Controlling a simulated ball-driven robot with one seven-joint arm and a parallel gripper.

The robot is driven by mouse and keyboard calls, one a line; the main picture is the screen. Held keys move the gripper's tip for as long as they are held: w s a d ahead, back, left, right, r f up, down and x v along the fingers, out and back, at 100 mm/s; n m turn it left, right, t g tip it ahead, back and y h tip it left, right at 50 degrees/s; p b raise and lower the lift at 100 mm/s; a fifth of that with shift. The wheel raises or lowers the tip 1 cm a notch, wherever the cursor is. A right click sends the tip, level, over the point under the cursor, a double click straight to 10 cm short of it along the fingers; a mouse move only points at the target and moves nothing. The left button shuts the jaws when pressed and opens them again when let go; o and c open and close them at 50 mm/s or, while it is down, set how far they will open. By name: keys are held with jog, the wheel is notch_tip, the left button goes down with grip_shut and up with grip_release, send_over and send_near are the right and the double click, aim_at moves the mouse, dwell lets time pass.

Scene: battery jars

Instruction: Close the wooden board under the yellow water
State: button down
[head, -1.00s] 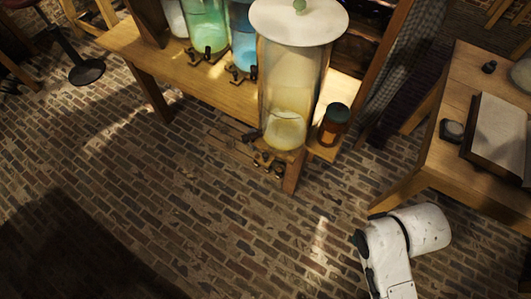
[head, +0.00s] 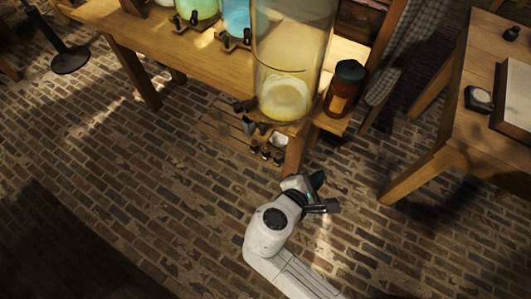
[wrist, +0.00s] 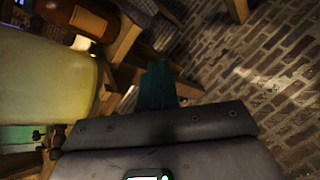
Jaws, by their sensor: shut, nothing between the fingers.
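The tall glass jar with yellow water (head: 290,55) stands at the front right of the wooden bench in the head view. The wooden board (head: 296,128) shows as a light edge under the jar's base, jutting toward me; most of it is hidden by the jar. My gripper (head: 325,194) is low over the brick floor, in front of and slightly right of the board, apart from it and empty. In the wrist view the yellow jar (wrist: 45,85) fills the left side, and my shut teal fingers (wrist: 158,85) point toward wooden bench parts.
A brown bottle (head: 346,88) stands right of the jar on the bench. Green (head: 197,10) and blue (head: 236,18) jars with dark taps stand farther left. Another wooden table (head: 450,90) is at right.

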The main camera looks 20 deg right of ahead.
jog(key=w+a+f+n+t+b, duration=0.25)
jog(key=a+n+t+b, duration=0.2)
jog(key=a+n, duration=0.35)
jog(key=n+t+b, duration=0.2)
jog(key=n+t, duration=0.2)
jog(key=t, duration=0.1)
send_near(262, 132)
jog(key=shift+y, duration=0.4)
jog(key=x, duration=0.6)
jog(key=shift+w+d+r+b, duration=0.25)
jog(key=shift+d+b, duration=0.05)
jog(key=shift+b, duration=0.1)
jog(key=w+d+b, duration=0.4)
jog(key=w+d, duration=1.1)
jog(key=shift+w+d+b, duration=0.25)
jog(key=shift+d+b, duration=0.05)
jog(key=shift+b, duration=0.05)
